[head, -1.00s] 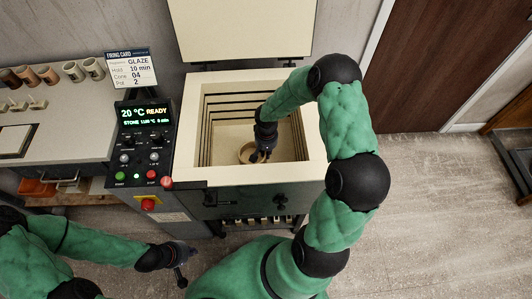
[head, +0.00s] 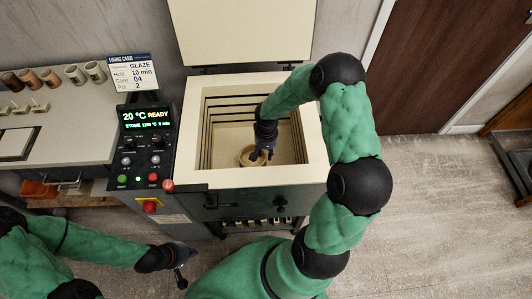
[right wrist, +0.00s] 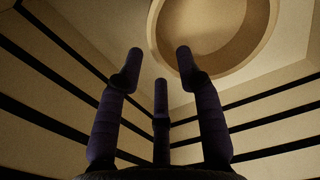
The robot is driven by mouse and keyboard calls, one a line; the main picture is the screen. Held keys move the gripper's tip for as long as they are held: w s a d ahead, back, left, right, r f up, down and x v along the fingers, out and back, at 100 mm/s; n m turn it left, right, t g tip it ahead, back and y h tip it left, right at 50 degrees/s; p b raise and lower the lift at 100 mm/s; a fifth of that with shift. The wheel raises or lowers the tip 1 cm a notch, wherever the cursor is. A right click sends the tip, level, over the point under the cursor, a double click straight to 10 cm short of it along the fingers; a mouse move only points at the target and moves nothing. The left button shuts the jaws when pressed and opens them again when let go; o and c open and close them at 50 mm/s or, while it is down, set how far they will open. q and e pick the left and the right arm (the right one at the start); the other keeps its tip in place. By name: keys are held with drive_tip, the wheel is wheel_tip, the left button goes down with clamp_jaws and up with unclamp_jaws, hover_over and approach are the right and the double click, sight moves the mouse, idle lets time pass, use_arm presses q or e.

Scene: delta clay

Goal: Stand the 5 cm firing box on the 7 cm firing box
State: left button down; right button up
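A round, tan, open-topped box (head: 250,155) stands on the floor of the open kiln (head: 202,178). It also shows in the right wrist view as a thick ring (right wrist: 160,50) with a hollow middle, beyond the fingers. I cannot tell whether it is the 5 cm or the 7 cm firing box, or one box or two. My right gripper (head: 265,154) is inside the kiln, at the box's right side in the head view. Its three fingers (right wrist: 160,85) are spread and empty. My left gripper (head: 183,268) is outside, below the control panel, with its fingers apart and empty.
The raised lid (head: 243,30) stands behind. The control panel (head: 145,150) and a bench (head: 80,125) with several cups (head: 74,75) are at the left. Open floor (head: 440,220) lies at the right.

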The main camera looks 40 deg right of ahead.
wheel_tip(320, 180, up, 9)
drive_tip(key=p, duration=0.3)
drive_tip(key=shift+r, duration=0.15)
drive_tip(key=shift+r, duration=0.1)
